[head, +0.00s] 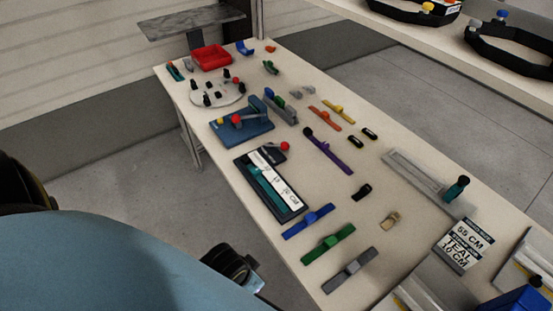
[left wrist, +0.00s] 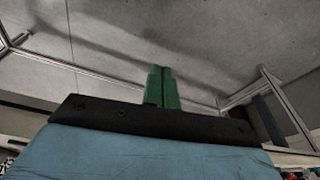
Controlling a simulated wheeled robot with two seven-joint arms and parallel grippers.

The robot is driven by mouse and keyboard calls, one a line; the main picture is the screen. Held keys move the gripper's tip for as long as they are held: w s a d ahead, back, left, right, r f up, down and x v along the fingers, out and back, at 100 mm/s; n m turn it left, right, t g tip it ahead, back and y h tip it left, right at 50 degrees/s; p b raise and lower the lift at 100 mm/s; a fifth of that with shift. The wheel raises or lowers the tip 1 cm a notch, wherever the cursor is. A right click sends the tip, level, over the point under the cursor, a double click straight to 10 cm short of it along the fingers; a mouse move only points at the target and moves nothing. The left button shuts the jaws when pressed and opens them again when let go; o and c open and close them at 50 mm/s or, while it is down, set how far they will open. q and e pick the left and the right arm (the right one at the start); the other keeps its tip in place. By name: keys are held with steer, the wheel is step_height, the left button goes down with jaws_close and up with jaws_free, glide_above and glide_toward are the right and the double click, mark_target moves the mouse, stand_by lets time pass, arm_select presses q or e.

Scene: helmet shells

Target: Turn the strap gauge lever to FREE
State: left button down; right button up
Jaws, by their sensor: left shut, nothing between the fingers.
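The strap gauge (head: 249,165) appears to be the dark tray with a white printed scale and a teal strap, lying near the table's left edge. A small dark lever with a red knob (head: 285,146) stands at its far end. The lever's marking is too small to read. My left gripper (left wrist: 162,85) shows in the left wrist view with its green fingers shut together and nothing between them, over grey floor. It is away from the gauge; its fingers do not show in the head view. My right gripper is not in view.
A blue fixture (head: 259,130) with another red knob stands beyond the gauge. Blue, green and grey straps (head: 328,237) lie nearer. A metal slide with a teal knob (head: 457,188) and a sign (head: 464,244) reading 55 CM, TEAL, 10 CM are right.

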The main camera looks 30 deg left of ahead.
arm_select(q)
steer(key=w+a+r+t, duration=0.1)
steer(key=w+r, duration=0.1)
steer(key=r, duration=0.4)
steer(key=w+a+r+t, duration=0.1)
steer(key=w+a+r, duration=0.1)
steer(key=r, duration=0.4)
steer(key=w+a+r+t, duration=0.1)
steer(key=w+a, duration=0.1)
steer(key=w, duration=0.1)
steer(key=w+a+t, duration=0.2)
steer(key=w, duration=0.1)
steer(key=w+a+r+n+t+y, duration=0.1)
steer(key=w+a+t, duration=0.1)
steer(key=w, duration=0.2)
steer(key=shift+r, duration=0.3)
steer(key=w+a+r+t+h, duration=0.2)
steer(key=w+a+t, duration=0.1)
steer(key=w+a, duration=0.2)
steer(key=shift+w+a+r, duration=0.35)
steer(key=shift+w, duration=0.25)
steer(key=shift+w+f, duration=0.1)
